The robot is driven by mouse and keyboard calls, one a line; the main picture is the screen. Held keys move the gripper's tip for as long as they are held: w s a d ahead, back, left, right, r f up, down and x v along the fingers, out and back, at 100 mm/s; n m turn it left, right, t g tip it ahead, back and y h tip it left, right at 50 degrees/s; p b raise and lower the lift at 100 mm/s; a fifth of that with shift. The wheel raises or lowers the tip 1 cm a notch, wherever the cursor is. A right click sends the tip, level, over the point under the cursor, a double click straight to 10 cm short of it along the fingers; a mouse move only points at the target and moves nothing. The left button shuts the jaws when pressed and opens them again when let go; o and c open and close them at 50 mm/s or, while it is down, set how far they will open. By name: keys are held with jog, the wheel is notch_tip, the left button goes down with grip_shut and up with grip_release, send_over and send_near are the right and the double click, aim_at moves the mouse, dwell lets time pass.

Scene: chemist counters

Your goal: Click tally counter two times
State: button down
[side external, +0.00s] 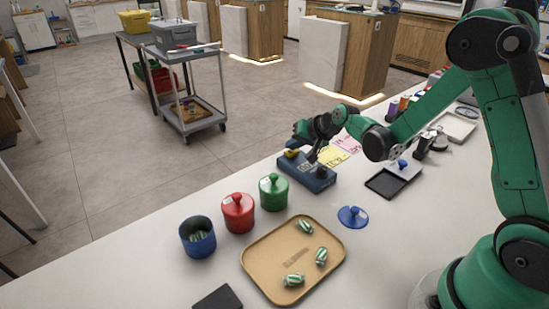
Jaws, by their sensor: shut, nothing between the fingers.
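A low blue box-shaped device (325,181) with a yellow part (291,153) on its left end and a dark knob on its top sits on the counter. It may be the tally counter, but its face is too small to read. My gripper (312,158) is shut and empty, pointing down right over the device's top. I cannot tell whether the fingertips touch it. The gripper and wrist hide part of the device's far side.
A tan tray (262,262) holds several green-striped pieces. Red (238,214) and green (273,193) lidded jars and an open blue jar (198,238) stand left of it. A blue lid (352,217) lies right. A black pad (387,183) and notes (333,156) are near my arm.

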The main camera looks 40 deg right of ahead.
aim_at(294, 152)
jog(key=shift+f, duration=0.15)
dwell(0.4)
jog(key=shift+r, duration=0.85)
jog(key=shift+r, duration=2.5)
dwell(0.4)
notch_tip(294, 152, up, 4)
jog(key=shift+f, duration=0.1)
dwell(0.4)
